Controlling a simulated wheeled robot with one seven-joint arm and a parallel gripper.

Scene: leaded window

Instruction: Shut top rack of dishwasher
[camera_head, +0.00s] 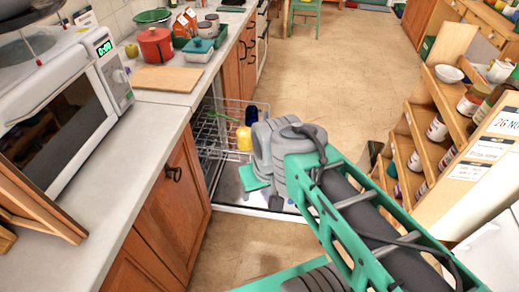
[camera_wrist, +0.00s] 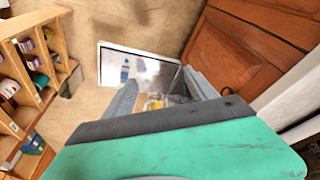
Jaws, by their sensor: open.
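The dishwasher stands open under the counter, with its door (camera_head: 230,190) folded down; the door also shows in the wrist view (camera_wrist: 112,66). The wire top rack (camera_head: 212,135) is pulled out above the door. It holds a yellow cup (camera_head: 244,140), a dark blue item (camera_head: 251,114) and a green utensil (camera_head: 222,116). My gripper (camera_head: 264,192) points down over the door, in front of and right of the rack. In the wrist view its two grey fingers (camera_wrist: 160,88) are apart, with a yellow item (camera_wrist: 153,103) seen between them. My wrist hides part of the rack.
Wooden cabinets (camera_head: 160,215) and a counter with a microwave (camera_head: 60,120) run along the left. A wooden shelf with jars (camera_head: 430,140) stands close on the right. Bare floor (camera_head: 320,70) lies beyond the dishwasher.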

